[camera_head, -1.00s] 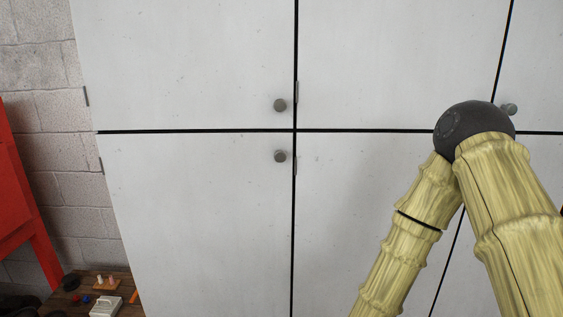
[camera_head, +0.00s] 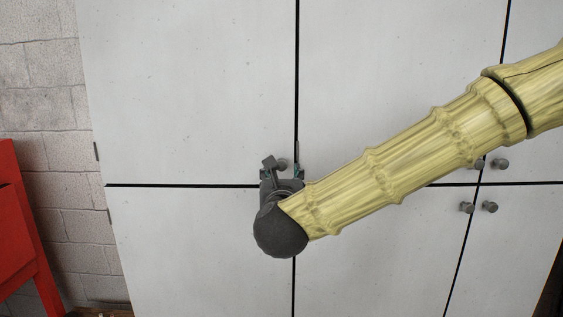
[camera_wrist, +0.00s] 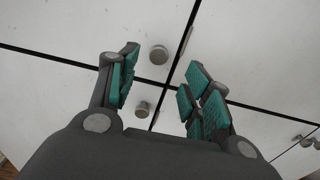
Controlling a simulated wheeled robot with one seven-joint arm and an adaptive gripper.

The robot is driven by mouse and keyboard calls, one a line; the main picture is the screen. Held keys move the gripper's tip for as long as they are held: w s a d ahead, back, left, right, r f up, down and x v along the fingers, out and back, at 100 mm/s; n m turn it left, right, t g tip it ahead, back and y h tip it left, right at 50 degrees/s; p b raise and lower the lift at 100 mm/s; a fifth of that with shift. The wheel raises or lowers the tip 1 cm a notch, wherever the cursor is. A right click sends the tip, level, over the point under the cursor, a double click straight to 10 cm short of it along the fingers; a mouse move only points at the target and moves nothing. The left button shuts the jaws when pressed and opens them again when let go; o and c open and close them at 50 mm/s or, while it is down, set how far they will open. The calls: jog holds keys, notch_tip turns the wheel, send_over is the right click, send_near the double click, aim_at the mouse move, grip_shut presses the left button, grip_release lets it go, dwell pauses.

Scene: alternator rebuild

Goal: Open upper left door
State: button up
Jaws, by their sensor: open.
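The upper left door (camera_head: 190,90) is a light grey panel and is closed flush with its neighbours. Its round grey knob (camera_head: 282,163) sits near its lower right corner; it also shows in the wrist view (camera_wrist: 158,54). My gripper (camera_head: 284,161) is open at this knob, with one finger on each side of it in the picture. In the wrist view the knob shows in the gap between the teal-padded fingertips (camera_wrist: 162,60), with no visible contact. I cannot tell how deep the knob lies between them.
The lower left door (camera_head: 180,245) is closed below; its knob (camera_wrist: 142,108) shows under the upper one in the wrist view. An upper door (camera_head: 390,80) adjoins on the right. More knobs (camera_head: 489,206) are farther right. A red object (camera_head: 20,230) stands at the left by a block wall.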

aim_at(281, 165)
jog(key=w+p, duration=0.4)
jog(key=w, duration=0.4)
jog(key=shift+w+p, duration=0.3)
jog(key=shift+w, duration=0.05)
jog(key=shift+w+f+p, duration=0.1)
jog(key=shift+w+p, duration=0.2)
jog(key=shift+w, duration=0.55)
grip_shut()
